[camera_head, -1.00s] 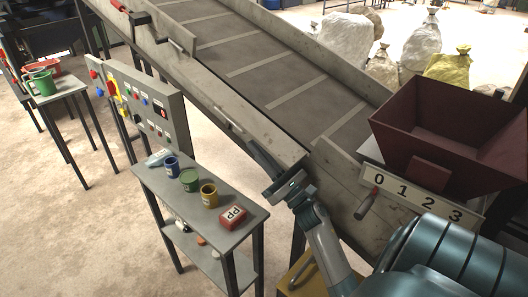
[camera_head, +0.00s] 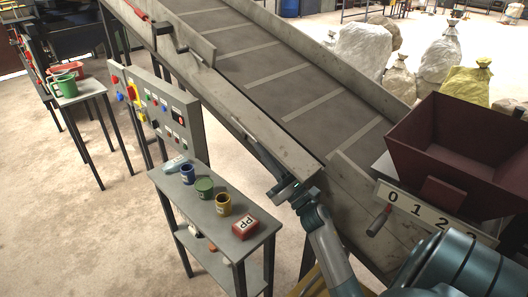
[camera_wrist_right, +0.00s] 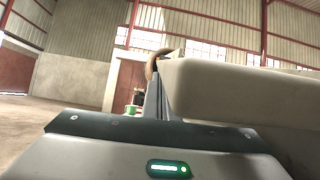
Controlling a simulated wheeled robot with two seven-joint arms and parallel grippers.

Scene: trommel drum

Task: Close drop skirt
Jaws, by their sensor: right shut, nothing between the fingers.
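My right gripper (camera_head: 267,160) is at the near side wall of the sloping conveyor (camera_head: 250,115), close to its lower end. It is shut with nothing between its fingers. In the right wrist view the fingers (camera_wrist_right: 158,92) rise beside a large pale beam-like part (camera_wrist_right: 240,88); I cannot tell whether they touch it. I cannot clearly make out which panel is the drop skirt, and the arm hides part of the wall there. My left gripper is not in view.
A dark red hopper (camera_head: 460,145) stands at the right above a number plate (camera_head: 415,206).

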